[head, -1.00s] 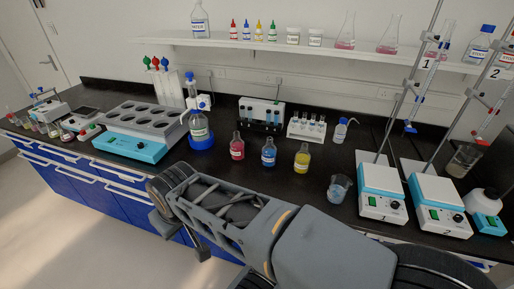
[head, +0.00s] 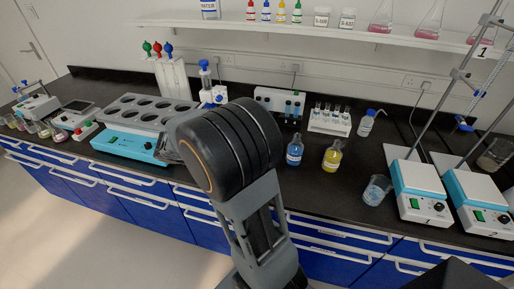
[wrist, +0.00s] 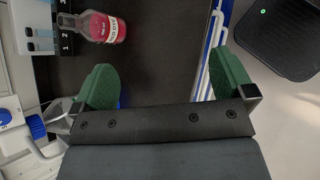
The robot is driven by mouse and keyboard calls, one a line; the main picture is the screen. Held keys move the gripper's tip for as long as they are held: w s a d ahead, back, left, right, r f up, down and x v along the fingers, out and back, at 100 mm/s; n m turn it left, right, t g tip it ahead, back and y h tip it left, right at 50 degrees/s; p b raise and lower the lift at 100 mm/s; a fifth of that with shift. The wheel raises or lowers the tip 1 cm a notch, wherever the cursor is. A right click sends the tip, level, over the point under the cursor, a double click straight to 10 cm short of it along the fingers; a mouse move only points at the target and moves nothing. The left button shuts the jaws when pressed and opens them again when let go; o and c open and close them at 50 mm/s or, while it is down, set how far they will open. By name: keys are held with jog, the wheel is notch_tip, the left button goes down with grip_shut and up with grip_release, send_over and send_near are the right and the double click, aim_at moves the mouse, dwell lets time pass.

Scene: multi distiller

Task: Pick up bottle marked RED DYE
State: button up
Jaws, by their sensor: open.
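The RED DYE bottle (wrist: 103,27) shows in the wrist view at the upper left. It holds red liquid, has a white label and appears on its side in this turned picture. In the head view my arm hides it. My gripper (wrist: 163,80) has two green-padded fingers spread wide with nothing between them. The bottle lies beyond the left finger, apart from it and outside the gap. In the head view the gripper itself is hidden behind my arm.
A blue bottle (head: 294,152) and a yellow bottle (head: 332,157) stand on the black bench right of my arm. A beaker (head: 377,190) and stirrers (head: 420,190) are farther right. A teal heating block (head: 128,146) is on the left. A white rack (head: 330,120) stands behind.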

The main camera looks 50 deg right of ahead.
jog(key=w+d+f+n+h, duration=0.3)
jog(key=w+d+f+h, duration=0.1)
jog(key=w+d+f+n+g+h+b, duration=0.1)
jog(key=w+d+f+n+h, duration=0.2)
jog(key=w+d+n+h, duration=0.1)
jog(key=shift+w+d+f, duration=0.25)
jog(key=shift+d+f, duration=0.1)
jog(key=shift+w+d+f+n, duration=0.1)
jog(key=shift+d+f+n, duration=0.05)
jog(key=shift+d+n, duration=0.2)
jog(key=shift+n+t+h, duration=0.25)
jog(key=shift+t+h, duration=0.05)
jog(key=shift+h, duration=0.1)
jog(key=p+x, duration=0.1)
jog(key=x, duration=0.3)
jog(key=p+x, duration=0.1)
jog(key=x, duration=0.4)
jog(key=p+x, duration=0.1)
jog(key=x, duration=0.3)
jog(key=shift+d+f, duration=0.2)
jog(key=shift+f, duration=0.1)
jog(key=c, duration=1.2)
jog(key=shift+c, duration=0.2)
jog(key=shift+r, duration=0.15)
